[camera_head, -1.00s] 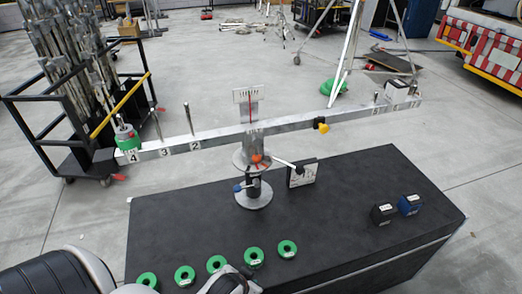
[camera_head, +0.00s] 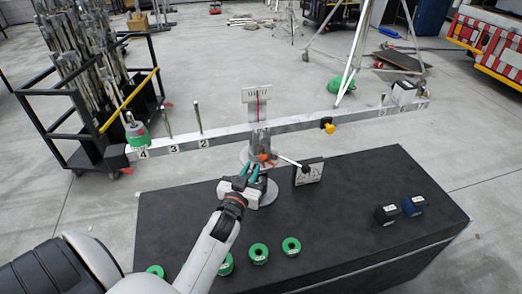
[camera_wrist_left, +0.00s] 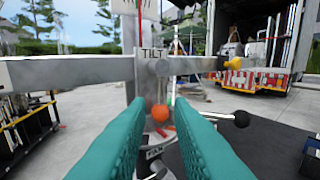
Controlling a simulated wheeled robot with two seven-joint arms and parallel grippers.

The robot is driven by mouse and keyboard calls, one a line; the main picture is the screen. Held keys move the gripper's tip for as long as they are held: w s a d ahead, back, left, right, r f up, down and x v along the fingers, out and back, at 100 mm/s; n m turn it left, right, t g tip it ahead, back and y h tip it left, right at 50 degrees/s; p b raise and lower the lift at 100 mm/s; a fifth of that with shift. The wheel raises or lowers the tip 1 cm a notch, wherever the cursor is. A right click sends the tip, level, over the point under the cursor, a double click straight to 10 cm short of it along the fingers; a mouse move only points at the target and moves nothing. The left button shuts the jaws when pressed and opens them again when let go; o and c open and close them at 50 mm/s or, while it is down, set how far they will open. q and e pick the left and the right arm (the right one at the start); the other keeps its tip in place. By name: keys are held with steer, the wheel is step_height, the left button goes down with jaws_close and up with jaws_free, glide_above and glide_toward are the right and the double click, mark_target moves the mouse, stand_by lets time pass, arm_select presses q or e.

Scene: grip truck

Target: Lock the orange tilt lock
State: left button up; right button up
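The orange tilt lock (camera_head: 264,157) is a small orange ball on the post under the balance beam (camera_head: 222,138). In the left wrist view the orange ball (camera_wrist_left: 160,113) shows between my finger tips, beyond them, below the TILT label (camera_wrist_left: 152,54). My left gripper (camera_head: 249,172) has teal fingers pointing at the post, just in front of and below the ball. In the left wrist view its fingers (camera_wrist_left: 160,118) are spread apart with nothing held between them. Contact with the ball cannot be told. My right gripper is not in view.
A lever with a black knob (camera_head: 305,169) sticks out right of the post, near a small panel (camera_head: 309,174). A yellow knob (camera_head: 329,128) sits on the beam. Green rings (camera_head: 259,253) lie at the table's front; dark blocks (camera_head: 386,215) stand at right.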

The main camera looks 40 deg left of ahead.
mark_target(263, 147)
arm_select(q)
steer(key=x, duration=0.9)
steer(key=shift+w+f+p, duration=0.1)
steer(key=shift+p, duration=0.3)
jaws_close()
